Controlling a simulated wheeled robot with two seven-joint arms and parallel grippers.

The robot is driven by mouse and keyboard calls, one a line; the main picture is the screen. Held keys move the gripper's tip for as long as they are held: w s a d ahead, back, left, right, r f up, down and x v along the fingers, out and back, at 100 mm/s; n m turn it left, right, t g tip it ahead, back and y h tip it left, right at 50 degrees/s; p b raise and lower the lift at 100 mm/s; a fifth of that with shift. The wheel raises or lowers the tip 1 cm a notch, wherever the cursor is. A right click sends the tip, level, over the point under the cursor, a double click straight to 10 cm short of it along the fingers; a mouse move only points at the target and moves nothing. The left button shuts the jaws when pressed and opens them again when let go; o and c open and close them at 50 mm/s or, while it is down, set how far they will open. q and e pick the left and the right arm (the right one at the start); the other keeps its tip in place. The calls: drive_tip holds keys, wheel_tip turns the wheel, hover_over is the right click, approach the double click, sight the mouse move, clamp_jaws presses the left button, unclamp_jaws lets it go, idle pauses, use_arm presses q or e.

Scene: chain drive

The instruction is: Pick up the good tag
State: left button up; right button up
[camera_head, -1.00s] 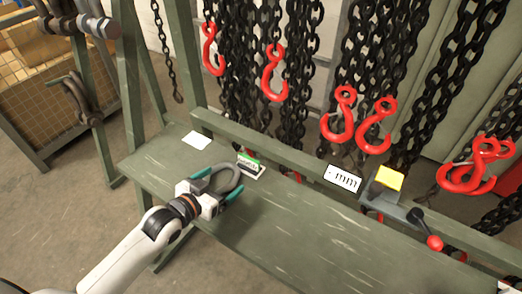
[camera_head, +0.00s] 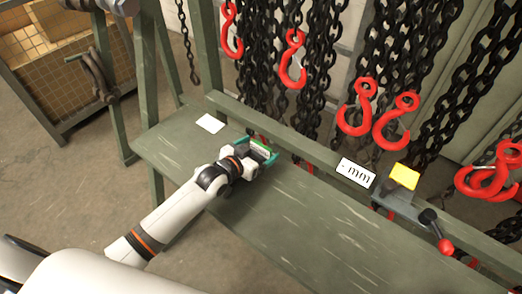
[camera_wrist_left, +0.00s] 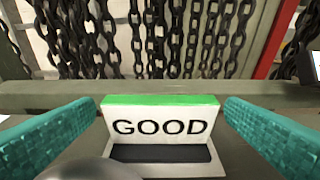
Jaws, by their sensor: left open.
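The good tag is a small white block with a green top edge and the black word GOOD. It stands upright in a dark holder (camera_wrist_left: 160,153) on the bench, and the wrist view shows the tag (camera_wrist_left: 160,126) face-on. My left gripper (camera_head: 259,151) is open at the tag, with one teal finger on each side. In the wrist view a gap shows between the tag and each finger. In the head view the gripper partly hides the tag. A grey rounded thing (camera_wrist_left: 88,171) shows at the bottom of the wrist view, mostly cut off. My right gripper is not in view.
The green bench (camera_head: 300,222) is largely clear to the right. A blank white card (camera_head: 210,123) lies at its left end. A white label (camera_head: 356,172) and a yellow tag (camera_head: 404,176) are along the back rail. Black chains with red hooks (camera_head: 292,60) hang behind.

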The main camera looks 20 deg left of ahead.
use_arm(q)
drive_tip(key=shift+x, duration=0.9)
drive_tip(key=shift+r, duration=0.1)
drive_tip(key=shift+c, duration=0.5)
drive_tip(key=c, duration=1)
drive_tip(key=shift+o, duration=0.2)
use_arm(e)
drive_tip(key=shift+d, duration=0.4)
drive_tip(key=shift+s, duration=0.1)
